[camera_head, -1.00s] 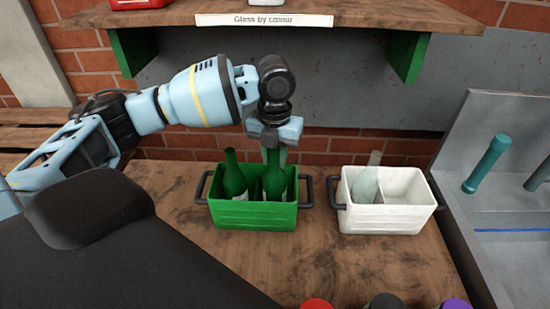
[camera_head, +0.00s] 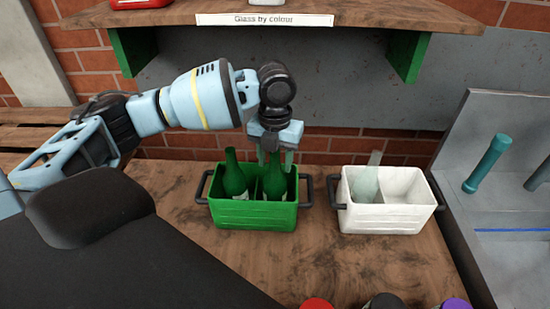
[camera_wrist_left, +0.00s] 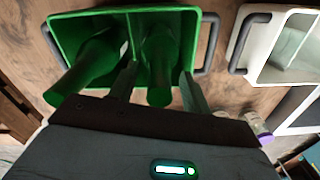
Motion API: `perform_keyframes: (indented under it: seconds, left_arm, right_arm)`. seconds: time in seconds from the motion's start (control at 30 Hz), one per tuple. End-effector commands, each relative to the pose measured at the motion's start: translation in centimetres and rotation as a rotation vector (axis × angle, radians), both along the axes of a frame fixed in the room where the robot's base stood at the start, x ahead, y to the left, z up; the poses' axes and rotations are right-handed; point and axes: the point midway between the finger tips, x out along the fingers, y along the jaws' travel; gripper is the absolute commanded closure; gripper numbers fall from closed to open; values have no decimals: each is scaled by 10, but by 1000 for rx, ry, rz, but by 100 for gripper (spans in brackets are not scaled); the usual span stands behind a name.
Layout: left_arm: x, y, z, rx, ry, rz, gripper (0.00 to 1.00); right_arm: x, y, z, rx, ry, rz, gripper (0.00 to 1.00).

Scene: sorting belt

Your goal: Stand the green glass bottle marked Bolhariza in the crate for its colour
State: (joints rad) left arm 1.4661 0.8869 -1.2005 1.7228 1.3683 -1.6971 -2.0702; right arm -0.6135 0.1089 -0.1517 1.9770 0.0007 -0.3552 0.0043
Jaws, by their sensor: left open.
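The green crate (camera_head: 250,216) stands on the wooden table and has two compartments. One green bottle (camera_head: 234,176) stands in its left compartment. A second green bottle (camera_head: 274,182) stands in the right compartment, slightly tilted. No name can be read on either bottle. My left gripper (camera_head: 275,160) is open, pointing down, with its fingers around the neck of the second bottle. In the left wrist view the fingers (camera_wrist_left: 158,85) stand apart on both sides of that bottle (camera_wrist_left: 160,75). My right gripper is not in view.
A white crate (camera_head: 388,218) to the right holds a clear bottle (camera_head: 365,184) in its left compartment; its right one is empty. A shelf labelled "Glass by colour" (camera_head: 264,20) hangs above. A grey rack with a teal cylinder (camera_head: 487,163) stands at the right.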

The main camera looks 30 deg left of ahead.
Motion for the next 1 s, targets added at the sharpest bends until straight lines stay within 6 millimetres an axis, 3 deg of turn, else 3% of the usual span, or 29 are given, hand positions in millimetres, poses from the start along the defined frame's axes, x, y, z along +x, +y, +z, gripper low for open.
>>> perform_keyframes:
  seconds: [0.17,0.6,0.8,1.0]
  left_arm:
    - [1,0,19,0,-4,1,52]
    - [1,0,101,-1,-2,1,52]
    - [0,0,118,0,1,0,52]
    - [0,0,122,0,1,0,52]
  right_arm:
    - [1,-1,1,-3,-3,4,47]
    - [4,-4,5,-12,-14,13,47]
    - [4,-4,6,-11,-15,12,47]
    - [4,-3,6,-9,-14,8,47]
